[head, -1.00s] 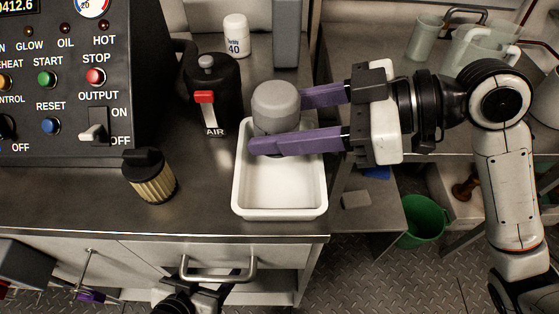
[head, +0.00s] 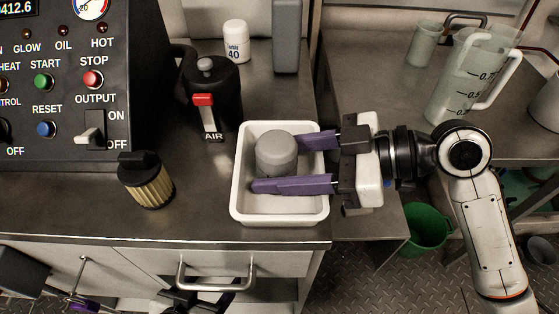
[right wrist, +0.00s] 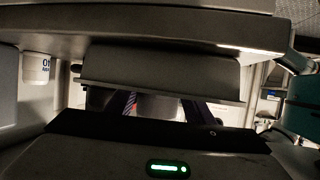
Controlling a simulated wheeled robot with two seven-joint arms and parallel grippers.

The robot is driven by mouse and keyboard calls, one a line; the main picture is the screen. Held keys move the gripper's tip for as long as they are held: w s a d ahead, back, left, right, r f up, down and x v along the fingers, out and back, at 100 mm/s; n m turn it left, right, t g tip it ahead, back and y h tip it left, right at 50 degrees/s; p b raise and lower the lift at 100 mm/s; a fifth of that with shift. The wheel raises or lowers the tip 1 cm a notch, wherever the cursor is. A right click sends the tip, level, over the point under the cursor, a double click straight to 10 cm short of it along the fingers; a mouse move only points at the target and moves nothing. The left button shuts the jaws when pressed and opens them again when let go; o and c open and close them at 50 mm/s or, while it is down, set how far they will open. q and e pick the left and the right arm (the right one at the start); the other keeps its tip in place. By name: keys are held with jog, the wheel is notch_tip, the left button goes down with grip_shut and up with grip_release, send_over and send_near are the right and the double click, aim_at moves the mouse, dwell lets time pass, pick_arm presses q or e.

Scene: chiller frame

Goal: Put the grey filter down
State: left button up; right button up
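The grey filter (head: 276,152) is a short cylinder with a domed top, inside the white tray (head: 238,213) on the counter. My right gripper (head: 275,163) reaches in from the right with its purple fingers on both sides of the filter, and appears shut on it. The near finger hides the filter's lower edge, so I cannot tell whether it touches the tray floor. The right wrist view is dark and does not show the hold clearly. My left gripper (head: 85,306) shows only in part at the bottom left edge; its opening is unclear.
A black and gold filter (head: 147,182) stands left of the tray. A black AIR canister (head: 210,100) with a red tab, a white bottle (head: 236,42) and a grey container (head: 287,38) stand behind. The control panel (head: 60,85) is at left. A clear jug (head: 470,80) stands right.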

jog(key=o, duration=0.4)
jog(key=shift+r, duration=0.2)
jog(key=shift+d, duration=0.4)
jog(key=v, duration=1.1)
jog(key=shift+s+r, duration=0.15)
jog(key=shift+r, duration=0.05)
